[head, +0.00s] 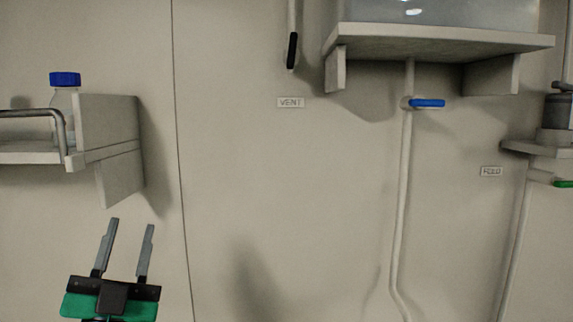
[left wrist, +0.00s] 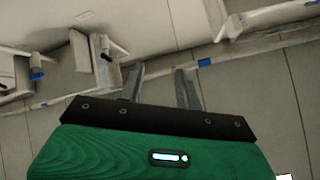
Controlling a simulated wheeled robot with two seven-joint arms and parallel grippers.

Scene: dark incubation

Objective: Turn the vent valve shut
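The vent valve has a black lever handle (head: 292,50) on a thin pipe at the top middle of the head view. The handle hangs down, in line with the pipe. A VENT label (head: 290,102) is on the wall just below it. My left gripper (head: 133,223) is at the lower left of the head view, well below and left of the handle, its fingers pointing up. It is open, with nothing between its fingers; it also shows open in the left wrist view (left wrist: 160,70). I cannot make out the vent handle in the wrist view. My right gripper is not in view.
A shelf (head: 107,124) with a blue-capped bottle (head: 65,96) and a rail juts out above my left gripper. A larger shelf (head: 440,42) is right of the vent handle. Below it is a blue valve handle (head: 428,103); a green one (head: 565,184) is far right. The middle wall is clear.

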